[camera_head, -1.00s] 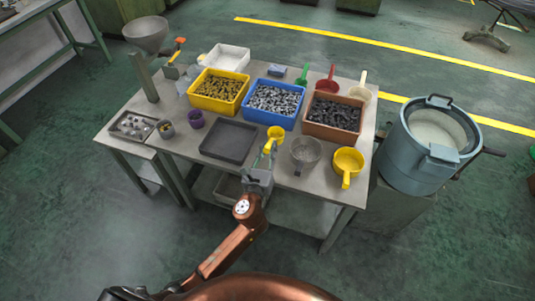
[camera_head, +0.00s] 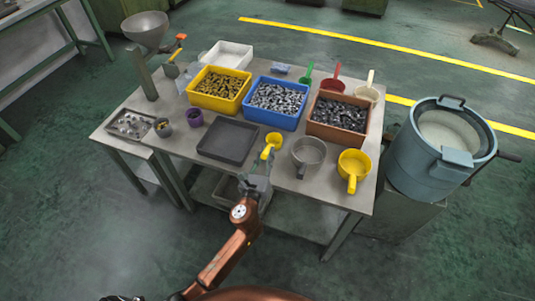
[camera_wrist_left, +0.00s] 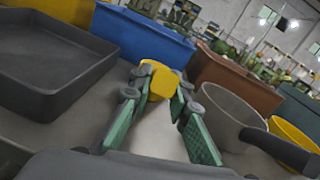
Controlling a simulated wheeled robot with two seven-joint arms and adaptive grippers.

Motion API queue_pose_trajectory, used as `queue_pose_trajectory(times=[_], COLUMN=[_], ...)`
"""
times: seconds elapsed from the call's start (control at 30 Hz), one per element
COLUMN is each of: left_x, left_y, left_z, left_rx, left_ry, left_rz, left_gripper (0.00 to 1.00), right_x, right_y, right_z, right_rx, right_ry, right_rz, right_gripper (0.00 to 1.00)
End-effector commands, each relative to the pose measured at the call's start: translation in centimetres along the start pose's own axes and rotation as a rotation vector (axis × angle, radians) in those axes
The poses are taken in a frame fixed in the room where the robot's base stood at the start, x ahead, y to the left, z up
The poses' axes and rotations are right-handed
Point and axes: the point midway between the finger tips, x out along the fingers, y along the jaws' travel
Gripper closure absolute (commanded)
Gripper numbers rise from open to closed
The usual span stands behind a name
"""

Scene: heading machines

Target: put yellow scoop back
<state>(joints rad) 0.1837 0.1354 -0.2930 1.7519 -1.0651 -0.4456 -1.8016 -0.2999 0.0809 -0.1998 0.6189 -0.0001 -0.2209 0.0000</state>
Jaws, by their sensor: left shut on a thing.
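A small yellow scoop (camera_head: 271,143) is at the table's front part, just right of the dark grey tray. My left gripper (camera_head: 261,168) is shut on its handle side, and the scoop's cup points away from me. In the left wrist view the yellow scoop (camera_wrist_left: 158,80) shows between the green-padded fingers (camera_wrist_left: 160,118), and the grip on the handle is partly hidden. I cannot tell whether the scoop touches the table. A larger yellow scoop (camera_head: 354,162) stands at the right front of the table. My right gripper is not in view.
A dark grey tray (camera_head: 228,142) lies left of my gripper and a grey scoop (camera_head: 308,152) right of it. Yellow (camera_head: 218,102), blue (camera_head: 271,121) and brown (camera_head: 334,131) bins of parts stand behind. Green, red and cream scoops lie at the back.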

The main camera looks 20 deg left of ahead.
Motion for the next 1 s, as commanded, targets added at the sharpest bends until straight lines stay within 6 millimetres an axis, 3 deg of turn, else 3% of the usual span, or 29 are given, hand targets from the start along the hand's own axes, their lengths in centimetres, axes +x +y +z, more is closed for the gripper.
queue_pose_trajectory(times=[0.07,0.1,0.33,0.7,0.87,1.0], left_x=[0.0,0.0,0.0,0.0,-2.6,-5.7], left_y=[0.1,0.1,0.0,-0.1,0.0,0.0], left_z=[-0.4,-0.4,-0.3,0.3,0.1,0.1], left_rx=[0.001,0.000,0.000,-0.001,0.000,-0.001], left_ry=[0.001,0.001,0.001,-0.001,0.002,0.003], left_rz=[0.000,0.000,0.000,-0.001,0.000,0.001], left_gripper=[1.00,0.82,0.66,0.66,0.66,0.66], right_x=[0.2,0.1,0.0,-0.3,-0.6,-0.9], right_y=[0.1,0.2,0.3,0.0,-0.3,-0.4], right_z=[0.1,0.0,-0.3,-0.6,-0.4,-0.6], right_rx=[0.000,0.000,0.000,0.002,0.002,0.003], right_ry=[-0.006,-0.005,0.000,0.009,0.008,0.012], right_rz=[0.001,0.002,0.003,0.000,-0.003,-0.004], right_gripper=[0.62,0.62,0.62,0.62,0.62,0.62])
